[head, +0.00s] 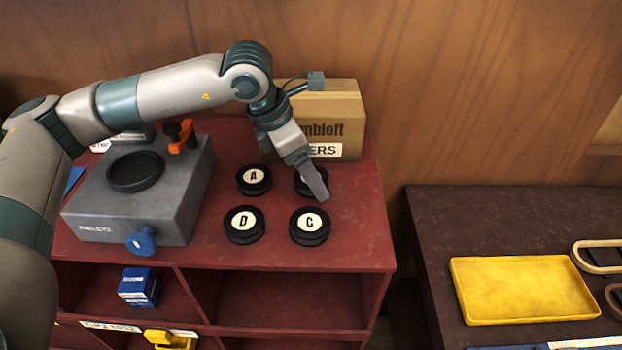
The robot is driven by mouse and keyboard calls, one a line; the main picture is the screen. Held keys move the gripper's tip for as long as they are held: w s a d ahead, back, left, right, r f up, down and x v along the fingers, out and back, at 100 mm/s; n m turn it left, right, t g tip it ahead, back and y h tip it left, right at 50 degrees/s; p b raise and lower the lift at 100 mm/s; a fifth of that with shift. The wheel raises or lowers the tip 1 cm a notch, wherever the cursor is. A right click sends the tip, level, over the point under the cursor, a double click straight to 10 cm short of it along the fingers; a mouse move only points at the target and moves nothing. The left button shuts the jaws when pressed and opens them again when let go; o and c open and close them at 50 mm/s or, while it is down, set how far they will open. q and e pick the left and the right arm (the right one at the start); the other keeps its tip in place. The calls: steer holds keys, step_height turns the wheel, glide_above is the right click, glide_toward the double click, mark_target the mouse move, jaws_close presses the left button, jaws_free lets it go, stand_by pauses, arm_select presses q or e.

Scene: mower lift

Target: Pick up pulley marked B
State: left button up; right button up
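Four black pulleys with round white labels sit on the red cabinet top. Pulley A (254,180) is back left, pulley D (244,224) front left and pulley C (310,226) front right. The back right pulley (299,186) is mostly covered by my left gripper (318,190), so its letter is hidden. My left gripper points down and right over this pulley. I see its fingers edge-on, and cannot tell whether they are open or touch the pulley. My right gripper is out of view.
A cardboard box (345,112) stands behind the pulleys. A grey block marked PULLEYS (120,210) with a blue knob (141,240) stands left on the red cabinet (350,245). A yellow tray (520,288) lies on the dark bench at right.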

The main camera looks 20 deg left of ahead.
arm_select(q)
steer(key=c, duration=1.4)
steer(key=shift+o, duration=0.2)
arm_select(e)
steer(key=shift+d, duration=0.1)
arm_select(q)
steer(key=shift+r, duration=0.1)
